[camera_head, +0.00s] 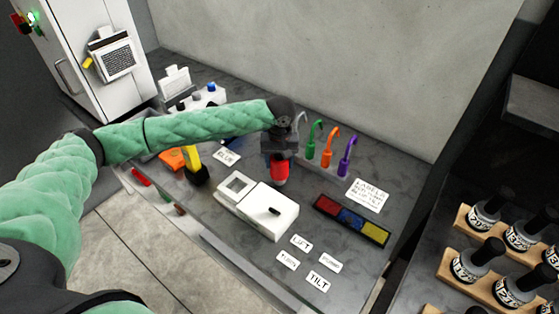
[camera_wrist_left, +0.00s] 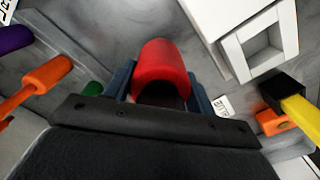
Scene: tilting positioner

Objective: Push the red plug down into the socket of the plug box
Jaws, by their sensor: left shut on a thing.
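The red plug (camera_head: 279,173) is a red cylinder under my left gripper (camera_head: 279,158), whose arm comes in from the left in the head view. In the left wrist view the red plug (camera_wrist_left: 162,68) sits between the two blue fingers of my left gripper (camera_wrist_left: 160,88), which is shut on it. The plug box (camera_head: 272,208) is white, with a square-framed opening (camera_head: 237,187) at its left end and a dark slot or knob on top. The plug is behind the box in the head view and appears apart from the opening. The box's square opening (camera_wrist_left: 262,47) shows at upper right in the wrist view. My right gripper is out of view.
Green, orange and purple hooked items (camera_head: 327,147) stand in a row behind the gripper. A red, blue and yellow tray (camera_head: 351,220) lies right of the box. Small label cards (camera_head: 318,281) lie in front. A yellow-and-black item (camera_head: 194,166) stands at left.

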